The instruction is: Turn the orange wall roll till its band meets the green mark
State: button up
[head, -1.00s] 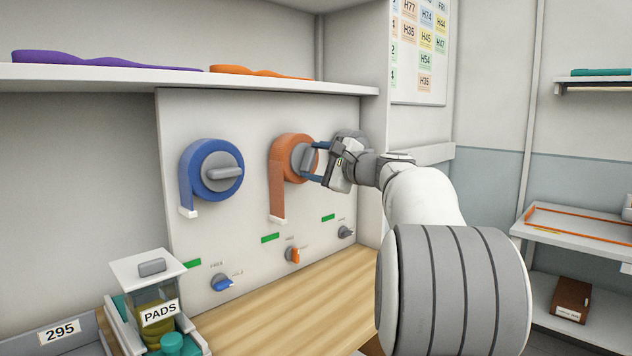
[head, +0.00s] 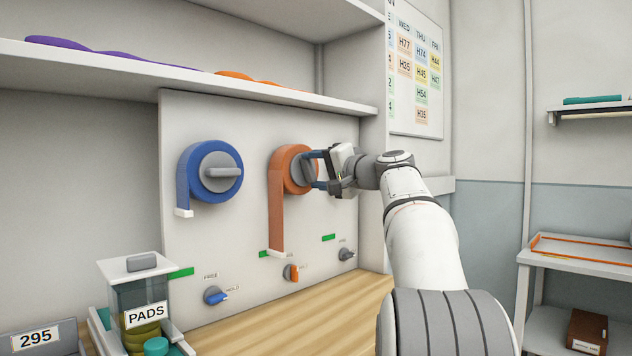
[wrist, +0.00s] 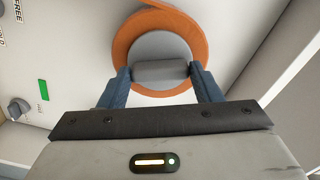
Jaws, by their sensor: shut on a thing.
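The orange roll (head: 285,157) is mounted on the white wall panel, and its orange band (head: 277,215) hangs straight down to a pale end strip. That end is level with the green mark (head: 263,254) and appears to overlap its right part. My gripper (head: 312,169) is shut on the roll's grey handle bar, which lies crosswise between the blue fingers in the wrist view (wrist: 160,72). The roll's orange rim (wrist: 125,42) shows around the grey hub there. An orange switch (head: 291,272) sits below the band's end.
A blue roll (head: 186,175) is at left, with its own green mark (head: 181,273) and blue switch (head: 216,296) below. A shelf (head: 200,78) overhangs the panel. A PADS container (head: 140,290) stands at lower left. The wooden counter (head: 300,318) is mostly clear.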

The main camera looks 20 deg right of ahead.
jog(key=shift+f+n+b, duration=0.15)
jog(key=shift+n+b, duration=0.25)
jog(key=shift+n, duration=0.3)
jog(key=o, duration=1)
jog(key=v, duration=0.7)
jog(key=shift+s, duration=0.35)
jog(key=shift+d, duration=0.1)
